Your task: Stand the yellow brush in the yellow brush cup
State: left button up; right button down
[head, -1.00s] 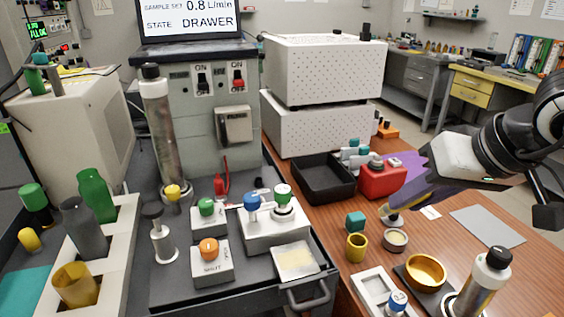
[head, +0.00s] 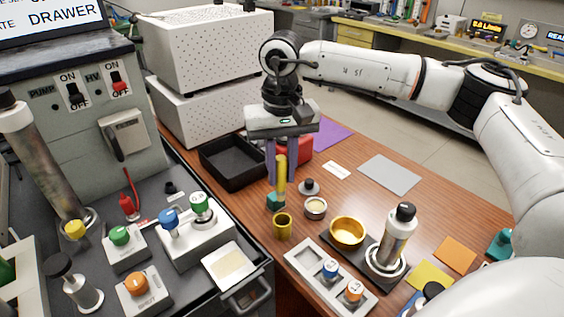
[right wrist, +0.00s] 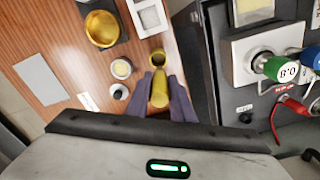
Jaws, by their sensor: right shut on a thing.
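The yellow brush (head: 281,176) is upright between the fingers of my right gripper (head: 283,172), which is shut on it. It also shows in the right wrist view (right wrist: 160,90). The yellow brush cup (head: 282,227) stands on the wooden table, just below and in front of the brush in the head view. In the right wrist view the cup (right wrist: 158,58) is just beyond the brush's end. The brush appears above the table and outside the cup. My left gripper is not in view.
A teal block (head: 275,202) is close behind the cup. A small round dish (head: 316,207) and a dark-knobbed weight (head: 309,188) stand to its right. A gold bowl (head: 347,231), a black tray (head: 232,181) and a white slotted tray (head: 305,270) are nearby. The grey sheet area is clear.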

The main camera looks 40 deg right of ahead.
aim_at(283, 191)
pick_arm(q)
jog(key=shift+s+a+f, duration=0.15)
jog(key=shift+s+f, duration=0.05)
pick_arm(e)
jog(key=shift+d, duration=0.15)
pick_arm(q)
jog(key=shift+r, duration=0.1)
pick_arm(e)
jog(key=shift+s, duration=0.1)
notch_tip(283, 191, down, 4)
jog(key=b, duration=0.3)
jog(key=shift+f, duration=0.45)
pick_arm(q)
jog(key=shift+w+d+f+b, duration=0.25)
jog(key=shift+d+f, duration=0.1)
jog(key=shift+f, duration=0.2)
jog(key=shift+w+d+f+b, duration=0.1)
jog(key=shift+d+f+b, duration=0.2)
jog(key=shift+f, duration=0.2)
pick_arm(e)
jog(key=shift+f, duration=0.45)
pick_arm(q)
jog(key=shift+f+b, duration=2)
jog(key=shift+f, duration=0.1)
pick_arm(e)
jog(key=shift+f, duration=3)
jog(key=c, duration=1.5)
grip_release()
